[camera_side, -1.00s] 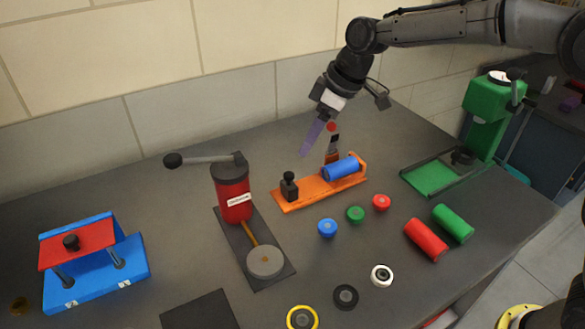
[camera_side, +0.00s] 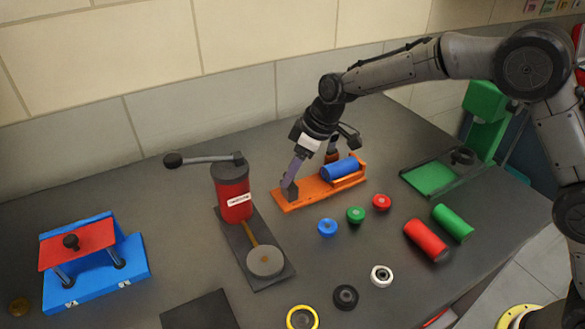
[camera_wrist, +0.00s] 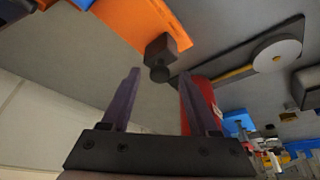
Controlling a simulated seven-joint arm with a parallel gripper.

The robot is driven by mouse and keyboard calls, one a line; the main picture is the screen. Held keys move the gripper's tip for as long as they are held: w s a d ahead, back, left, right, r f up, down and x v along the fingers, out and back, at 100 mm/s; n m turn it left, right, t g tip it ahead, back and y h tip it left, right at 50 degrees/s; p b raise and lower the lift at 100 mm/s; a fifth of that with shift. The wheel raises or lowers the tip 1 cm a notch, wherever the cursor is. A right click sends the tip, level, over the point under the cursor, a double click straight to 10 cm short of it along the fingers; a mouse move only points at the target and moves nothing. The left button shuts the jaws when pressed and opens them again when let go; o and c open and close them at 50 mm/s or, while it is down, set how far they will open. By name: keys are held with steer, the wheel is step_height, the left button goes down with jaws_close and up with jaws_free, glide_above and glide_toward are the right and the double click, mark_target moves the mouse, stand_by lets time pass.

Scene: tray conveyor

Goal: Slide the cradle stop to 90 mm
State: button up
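The cradle is an orange base (camera_side: 308,193) with a blue cylinder (camera_side: 339,168) lying at its right end. The stop is a dark block with a knob (camera_wrist: 160,55) near the left end of the base; in the side view my fingers hide most of it, and its lower block (camera_side: 291,194) shows. My gripper (camera_side: 289,183) points down at the stop. In the wrist view my gripper (camera_wrist: 160,80) has its two purple fingers spread apart, with the stop's knob between and just beyond the tips. No scale marking is readable.
A red press (camera_side: 232,198) with a long lever (camera_side: 205,160) stands close to the left of the cradle. Blue (camera_side: 327,228), green (camera_side: 355,214) and red caps (camera_side: 381,202) lie in front. A green machine (camera_side: 484,115) stands at the back right.

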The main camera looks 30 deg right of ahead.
jaws_close()
stand_by(1.2)
